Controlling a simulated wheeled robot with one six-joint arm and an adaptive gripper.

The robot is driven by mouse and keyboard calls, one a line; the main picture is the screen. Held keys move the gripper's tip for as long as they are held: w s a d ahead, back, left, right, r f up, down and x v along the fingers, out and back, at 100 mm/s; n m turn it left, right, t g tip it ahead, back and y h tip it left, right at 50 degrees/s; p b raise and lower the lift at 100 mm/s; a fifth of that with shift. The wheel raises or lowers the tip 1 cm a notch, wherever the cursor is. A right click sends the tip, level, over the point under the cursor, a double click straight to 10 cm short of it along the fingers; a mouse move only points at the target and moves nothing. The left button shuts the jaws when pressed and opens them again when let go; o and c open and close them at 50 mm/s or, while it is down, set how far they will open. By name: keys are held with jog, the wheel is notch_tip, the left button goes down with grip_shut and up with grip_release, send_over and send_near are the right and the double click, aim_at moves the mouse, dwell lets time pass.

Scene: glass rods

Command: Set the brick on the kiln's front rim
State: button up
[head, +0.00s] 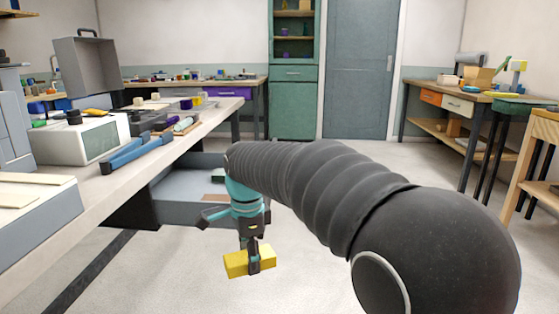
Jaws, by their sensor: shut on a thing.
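My gripper (254,262) is shut on a yellow brick (236,265), which sticks out to both sides of the fingers. It is held in the open, with pale floor behind it in the picture, to the right of the long workbench. A white box with a dark greenish front (88,138) stands on the workbench at the left and may be the kiln. I cannot tell this for sure, and no front rim is clearly seen.
The long workbench (95,192) at the left carries a blue tool (136,152) and several small items. A grey open bin (180,210) is below it. A dark green cabinet (293,110) stands at the back. The floor (330,140) is clear ahead.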

jog(key=d+f+n, duration=0.4)
jog(key=d+f, duration=0.3)
jog(key=f, duration=0.3)
jog(key=w+d+f+n+p, duration=0.1)
jog(key=d+f+n, duration=0.4)
jog(key=f, duration=0.6)
jog(key=d+f+n, duration=0.4)
jog(key=d+f, duration=0.6)
jog(key=shift+w+f+n+p, duration=0.2)
jog(key=shift+w+n+p, duration=0.1)
jog(key=shift+w+p, duration=0.1)
